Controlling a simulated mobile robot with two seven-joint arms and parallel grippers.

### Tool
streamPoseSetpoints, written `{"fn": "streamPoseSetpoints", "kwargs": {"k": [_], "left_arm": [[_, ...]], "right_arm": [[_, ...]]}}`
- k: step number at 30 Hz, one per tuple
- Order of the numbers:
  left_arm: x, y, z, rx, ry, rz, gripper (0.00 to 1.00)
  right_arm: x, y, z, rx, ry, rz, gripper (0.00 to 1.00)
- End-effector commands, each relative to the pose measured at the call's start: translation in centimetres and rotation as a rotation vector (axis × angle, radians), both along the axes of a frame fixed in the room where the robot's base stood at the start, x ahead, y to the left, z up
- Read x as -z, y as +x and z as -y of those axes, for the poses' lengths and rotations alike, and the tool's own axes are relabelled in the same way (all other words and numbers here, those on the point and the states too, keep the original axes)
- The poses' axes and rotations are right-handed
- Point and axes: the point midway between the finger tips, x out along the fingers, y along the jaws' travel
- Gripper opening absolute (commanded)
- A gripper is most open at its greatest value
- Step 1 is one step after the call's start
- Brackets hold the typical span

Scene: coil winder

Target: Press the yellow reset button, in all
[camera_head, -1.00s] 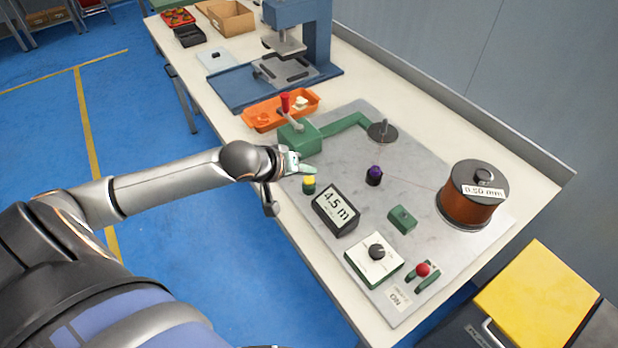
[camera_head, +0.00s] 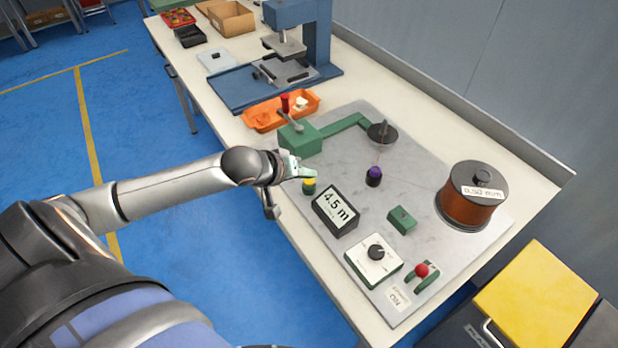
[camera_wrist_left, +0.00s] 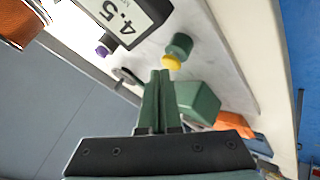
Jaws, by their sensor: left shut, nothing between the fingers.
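The yellow reset button (camera_head: 309,181) sits on a small green base near the front edge of the grey plate, left of the counter display (camera_head: 336,209) reading 4.5 m. My left gripper (camera_head: 307,172) is shut and empty, with its fingertips just above the button in the head view. In the left wrist view the yellow button (camera_wrist_left: 171,62) lies just beyond the shut fingertips (camera_wrist_left: 159,72). I cannot tell whether they touch. My right gripper is not in view.
A purple-topped post (camera_head: 374,175), a green block (camera_head: 402,220), a dial box (camera_head: 373,260), a red-knobbed lever (camera_head: 422,271) and a copper wire spool (camera_head: 468,207) share the plate. An orange tray (camera_head: 262,117) is further back.

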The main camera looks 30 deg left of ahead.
Motion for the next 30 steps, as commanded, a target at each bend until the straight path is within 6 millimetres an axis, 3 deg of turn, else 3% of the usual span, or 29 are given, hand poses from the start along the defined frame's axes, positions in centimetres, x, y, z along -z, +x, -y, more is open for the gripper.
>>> {"fn": "streamPoseSetpoints", "kwargs": {"k": [30], "left_arm": [[0.91, -0.03, 0.01, 0.0, -0.001, -0.001, 0.0]], "right_arm": [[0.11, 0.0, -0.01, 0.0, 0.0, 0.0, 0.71]]}}
